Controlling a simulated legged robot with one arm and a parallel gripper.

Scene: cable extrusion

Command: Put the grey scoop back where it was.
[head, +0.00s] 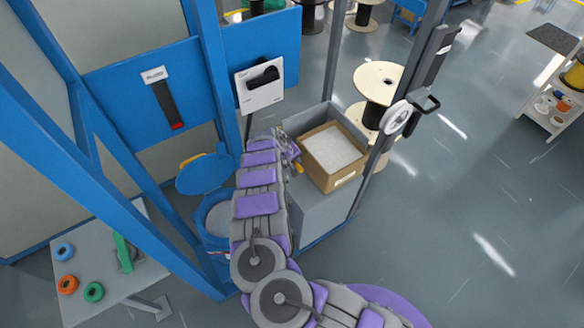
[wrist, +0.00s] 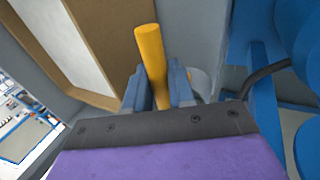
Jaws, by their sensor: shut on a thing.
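My gripper (head: 292,150) is at the left edge of the cardboard box (head: 352,178), which holds white pellets. In the wrist view my gripper (wrist: 160,92) is shut on the yellow handle (wrist: 150,55), which stands up between the two fingers. A pale grey rounded part (wrist: 202,82), probably of the grey scoop, shows behind the right finger; most of the scoop is hidden. A little yellow (head: 298,167) shows at my gripper in the head view.
The box stands on a grey bench (head: 312,208) inside the blue frame. A blue round container (head: 212,240) with its blue lid (head: 205,175) raised is at the left. A grey post (head: 395,110) rises right of the box. Open floor lies farther right.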

